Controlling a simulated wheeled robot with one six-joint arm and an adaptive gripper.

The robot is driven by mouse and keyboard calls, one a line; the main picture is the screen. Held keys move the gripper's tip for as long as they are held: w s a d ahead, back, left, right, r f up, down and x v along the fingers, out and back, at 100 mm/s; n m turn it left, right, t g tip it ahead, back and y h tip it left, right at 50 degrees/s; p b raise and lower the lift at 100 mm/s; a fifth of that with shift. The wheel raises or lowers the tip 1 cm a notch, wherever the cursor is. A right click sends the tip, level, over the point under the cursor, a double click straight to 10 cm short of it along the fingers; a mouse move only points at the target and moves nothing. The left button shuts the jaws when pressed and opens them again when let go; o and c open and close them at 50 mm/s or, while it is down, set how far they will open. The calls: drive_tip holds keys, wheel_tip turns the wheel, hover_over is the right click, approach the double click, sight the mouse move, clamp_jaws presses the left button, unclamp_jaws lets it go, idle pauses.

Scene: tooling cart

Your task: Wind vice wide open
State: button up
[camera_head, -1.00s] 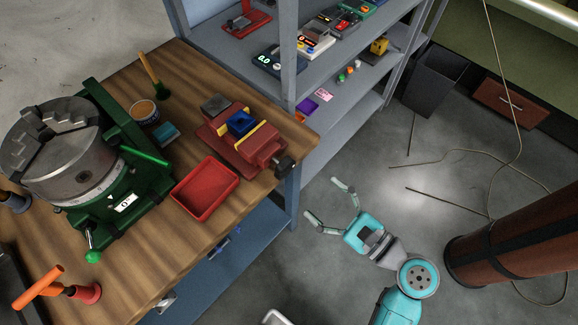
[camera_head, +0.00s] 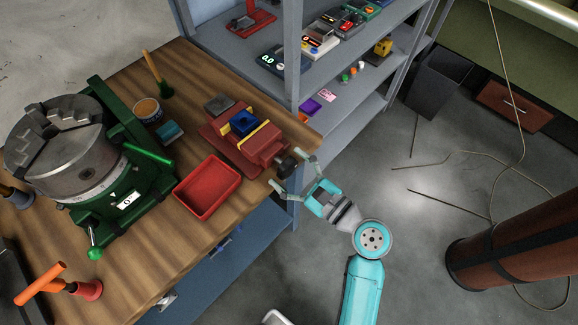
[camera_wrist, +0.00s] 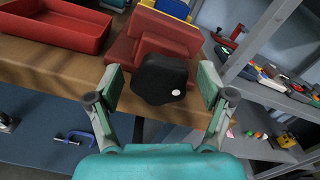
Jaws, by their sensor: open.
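The red vice (camera_head: 240,143) sits on the wooden bench near its right corner. A blue block (camera_head: 242,123) sits between its yellow-faced jaws. The vice's black knob (camera_head: 287,165) sticks out past the bench edge, towards my gripper. My gripper (camera_head: 294,172) is open, with its fingertips at either side of the knob. In the wrist view the black knob (camera_wrist: 161,79) with a white dot lies between my open fingers (camera_wrist: 160,88), with a gap on each side. The red vice body (camera_wrist: 160,36) shows behind it.
A red tray (camera_head: 207,187) stands on the bench in front of the vice. A green rotary table with a chuck (camera_head: 70,160) is at the left. A grey shelf unit (camera_head: 290,100) stands close behind the vice.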

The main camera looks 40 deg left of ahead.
drive_tip(key=shift+a, duration=0.1)
drive_tip(key=c, duration=1.2)
drive_tip(key=shift+o, duration=0.2)
drive_tip(key=shift+n, duration=0.3)
